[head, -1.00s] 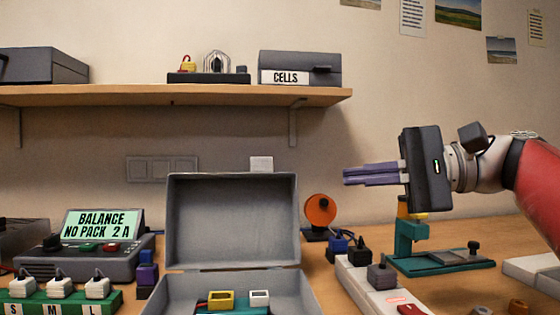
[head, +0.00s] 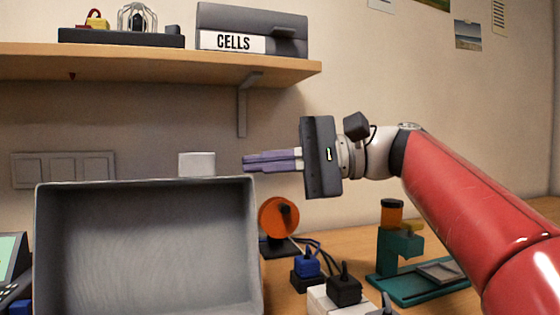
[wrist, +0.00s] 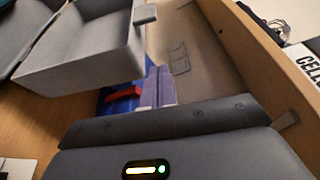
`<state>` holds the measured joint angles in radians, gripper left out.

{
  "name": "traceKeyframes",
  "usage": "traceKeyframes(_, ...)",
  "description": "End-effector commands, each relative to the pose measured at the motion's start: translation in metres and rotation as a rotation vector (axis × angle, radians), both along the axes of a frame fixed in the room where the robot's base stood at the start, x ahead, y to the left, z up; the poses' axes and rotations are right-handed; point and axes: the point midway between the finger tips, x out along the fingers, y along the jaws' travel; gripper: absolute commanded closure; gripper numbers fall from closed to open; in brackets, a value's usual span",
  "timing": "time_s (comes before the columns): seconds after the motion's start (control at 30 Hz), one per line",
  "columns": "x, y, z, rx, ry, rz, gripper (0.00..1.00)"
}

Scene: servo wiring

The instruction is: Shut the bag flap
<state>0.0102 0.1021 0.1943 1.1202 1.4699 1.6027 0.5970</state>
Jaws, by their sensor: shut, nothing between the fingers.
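The flap is the grey, hollow lid (head: 145,245) of a grey case. It stands open and upright at the lower left of the head view, with a pale tab (head: 197,164) on its top edge. The case body is out of the head view. My gripper (head: 246,162) is shut and empty, its purple fingers pointing left at the height of the lid's top right corner. In the wrist view the fingers (wrist: 155,72) are just right of the lid (wrist: 85,65), with the tab (wrist: 144,14) further up. I cannot tell whether they touch it.
A wooden shelf (head: 160,68) with a box marked CELLS (head: 250,30) hangs above. An orange reel (head: 279,217), a teal stand (head: 393,250) and dark plugs (head: 344,290) are on the table right of the case. A wall switch plate (head: 62,169) is behind.

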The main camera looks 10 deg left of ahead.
Motion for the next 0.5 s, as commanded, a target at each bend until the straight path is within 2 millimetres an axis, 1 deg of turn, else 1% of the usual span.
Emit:
traceKeyframes(0.03,-0.003,0.012,-0.001,0.000,0.000,0.005,1.00)
traceKeyframes(0.23,-0.011,0.053,-0.004,0.000,-0.001,0.004,1.00)
traceKeyframes(0.4,-0.032,0.039,0.002,-0.001,-0.002,-0.004,1.00)
traceKeyframes(0.5,-0.038,0.035,0.004,0.000,-0.001,-0.003,1.00)
